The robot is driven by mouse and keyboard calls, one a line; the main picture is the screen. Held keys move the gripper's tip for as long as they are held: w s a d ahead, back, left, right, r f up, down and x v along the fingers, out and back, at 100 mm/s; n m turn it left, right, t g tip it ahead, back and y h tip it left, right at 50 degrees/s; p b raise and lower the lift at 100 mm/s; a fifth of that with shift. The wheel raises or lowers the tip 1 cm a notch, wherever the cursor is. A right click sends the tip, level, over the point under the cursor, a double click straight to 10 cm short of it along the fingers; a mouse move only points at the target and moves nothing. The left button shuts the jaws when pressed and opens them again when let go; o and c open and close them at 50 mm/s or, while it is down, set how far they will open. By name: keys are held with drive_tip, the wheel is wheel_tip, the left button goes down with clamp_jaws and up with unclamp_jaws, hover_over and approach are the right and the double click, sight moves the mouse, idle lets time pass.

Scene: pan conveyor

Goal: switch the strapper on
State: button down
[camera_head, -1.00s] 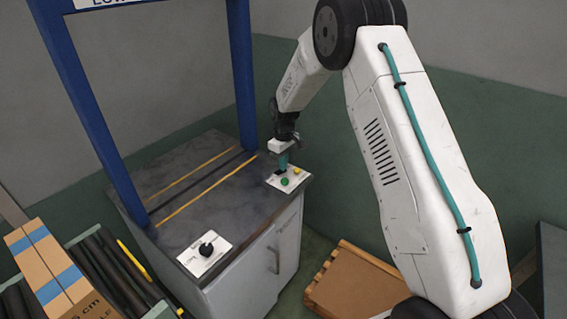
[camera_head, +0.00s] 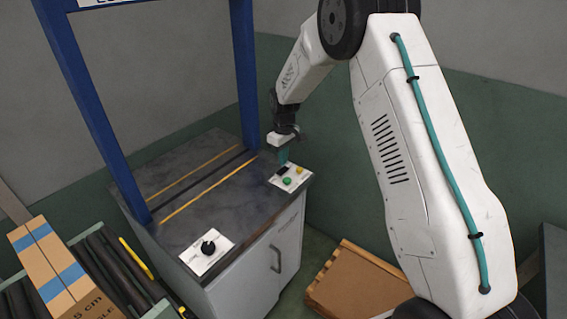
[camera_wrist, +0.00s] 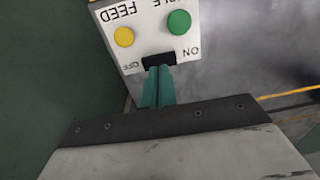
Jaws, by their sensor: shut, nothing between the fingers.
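The strapper is a grey cabinet with a dark top (camera_head: 200,200) and a blue arch (camera_head: 92,110) in the head view. Its white control panel (camera_head: 303,178) sits at the top's right corner. In the wrist view the panel shows upside down, with a black switch (camera_wrist: 159,60) between the words ON and OFF, a green button (camera_wrist: 179,22) and a yellow button (camera_wrist: 124,37). I cannot tell which way the switch is tipped. My gripper (camera_head: 283,160) is shut and empty, its teal fingers (camera_wrist: 158,86) right at the switch; contact is unclear.
A second white panel with a black knob (camera_head: 208,247) is on the top's front left corner. A brown wooden box or pallet (camera_head: 362,285) lies on the floor at lower right.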

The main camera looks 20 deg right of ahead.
sight(284, 170)
wheel_tip(284, 170, up, 11)
drive_tip(key=shift+d+r, duration=0.15)
drive_tip(key=shift+r, duration=0.05)
idle(0.3)
